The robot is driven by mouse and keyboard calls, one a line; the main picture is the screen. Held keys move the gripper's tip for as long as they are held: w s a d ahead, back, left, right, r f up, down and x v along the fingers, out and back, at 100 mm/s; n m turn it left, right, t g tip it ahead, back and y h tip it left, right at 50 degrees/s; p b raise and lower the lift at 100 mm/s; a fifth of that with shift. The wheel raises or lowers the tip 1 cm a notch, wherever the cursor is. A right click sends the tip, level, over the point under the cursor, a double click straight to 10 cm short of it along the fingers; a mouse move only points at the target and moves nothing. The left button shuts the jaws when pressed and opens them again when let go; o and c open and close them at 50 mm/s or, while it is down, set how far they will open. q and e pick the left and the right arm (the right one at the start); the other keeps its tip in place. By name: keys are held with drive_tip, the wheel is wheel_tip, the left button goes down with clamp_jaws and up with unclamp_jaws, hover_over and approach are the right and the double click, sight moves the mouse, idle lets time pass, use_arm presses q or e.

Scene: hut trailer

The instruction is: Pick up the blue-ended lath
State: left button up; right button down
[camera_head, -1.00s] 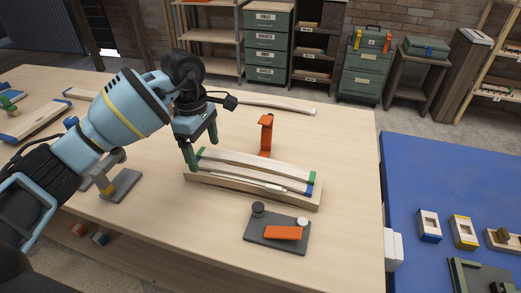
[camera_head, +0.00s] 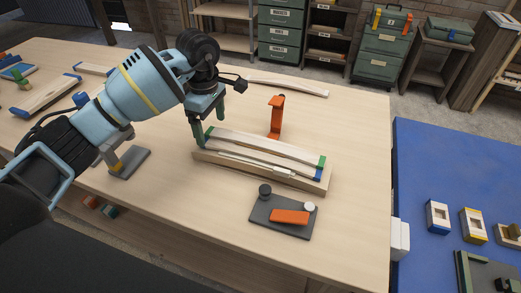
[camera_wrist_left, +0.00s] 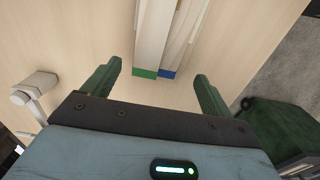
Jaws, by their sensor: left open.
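The blue-ended lath (camera_head: 318,173) is a pale strip lying along the front of a green-ended lath (camera_head: 265,146), both on a wooden holder (camera_head: 322,188). In the left wrist view the blue end (camera_wrist_left: 168,74) sits right beside the green end (camera_wrist_left: 145,73). My left gripper (camera_head: 209,124) is open and empty at the left end of the laths. In the wrist view its two green fingers (camera_wrist_left: 157,86) stand apart to either side of the two ends, touching neither. Much of the blue-ended lath is hard to separate from the strips beside it. My right gripper is out of view.
An orange stand (camera_head: 277,118) rises behind the laths. A dark plate (camera_head: 262,217) with an orange bar and knobs lies in front. A grey fixture (camera_head: 128,162) stands left, below my left arm. Bare tabletop lies to the right.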

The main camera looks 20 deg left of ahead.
sight(213, 135)
use_arm(q)
drive_tip(key=shift+w+a+f, duration=0.1)
drive_tip(key=shift+w+f, duration=0.1)
drive_tip(key=shift+f, duration=1.65)
drive_tip(key=shift+c, duration=0.4)
drive_tip(key=c, duration=1)
drive_tip(key=shift+r, duration=0.1)
drive_tip(key=shift+c, duration=0.2)
